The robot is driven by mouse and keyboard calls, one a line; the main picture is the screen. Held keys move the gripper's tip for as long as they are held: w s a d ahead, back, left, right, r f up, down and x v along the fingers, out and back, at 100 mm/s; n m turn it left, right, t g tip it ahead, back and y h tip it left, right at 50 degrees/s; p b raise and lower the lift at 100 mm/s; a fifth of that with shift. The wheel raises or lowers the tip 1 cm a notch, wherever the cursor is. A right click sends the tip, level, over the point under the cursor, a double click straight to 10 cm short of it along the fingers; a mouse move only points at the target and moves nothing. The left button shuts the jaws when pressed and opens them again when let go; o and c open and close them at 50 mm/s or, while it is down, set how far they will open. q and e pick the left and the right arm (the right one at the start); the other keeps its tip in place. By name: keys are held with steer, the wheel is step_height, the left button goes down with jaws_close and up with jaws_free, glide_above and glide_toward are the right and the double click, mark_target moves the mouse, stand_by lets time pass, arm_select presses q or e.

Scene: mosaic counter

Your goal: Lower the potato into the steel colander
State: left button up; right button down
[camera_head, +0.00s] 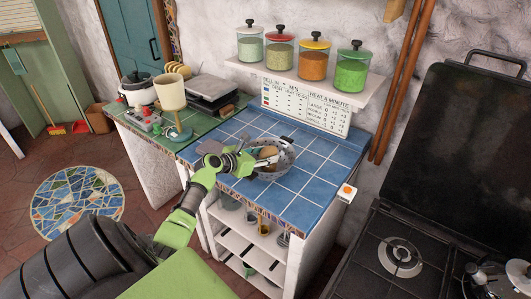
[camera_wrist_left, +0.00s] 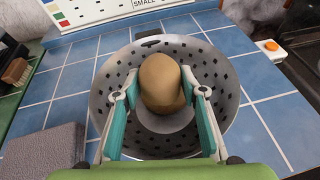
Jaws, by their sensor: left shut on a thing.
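A brown potato (camera_wrist_left: 162,84) is held between the two fingers of my left gripper (camera_wrist_left: 162,100), which is shut on it. The potato also shows in the head view (camera_head: 268,153), partly covered by the gripper (camera_head: 250,157). The steel colander (camera_wrist_left: 220,62) is a perforated bowl right around and below the potato in the left wrist view. In the head view the colander (camera_head: 287,161) stands on the blue tiled counter. I cannot tell whether the potato touches the colander's bottom. My right gripper is not in view.
The blue tiled counter (camera_head: 310,188) is clear to the right of the colander. A grey block (camera_wrist_left: 45,152) lies left of it in the wrist view. A shelf (camera_head: 330,88) with several lidded jars hangs above. A stove (camera_head: 400,258) stands at right.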

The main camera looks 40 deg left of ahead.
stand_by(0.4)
arm_select(q)
steer(key=o, duration=1.3)
steer(key=shift+f, duration=0.1)
steer(key=shift+s, duration=0.1)
steer(key=v, duration=1.2)
steer(key=shift+f, duration=0.1)
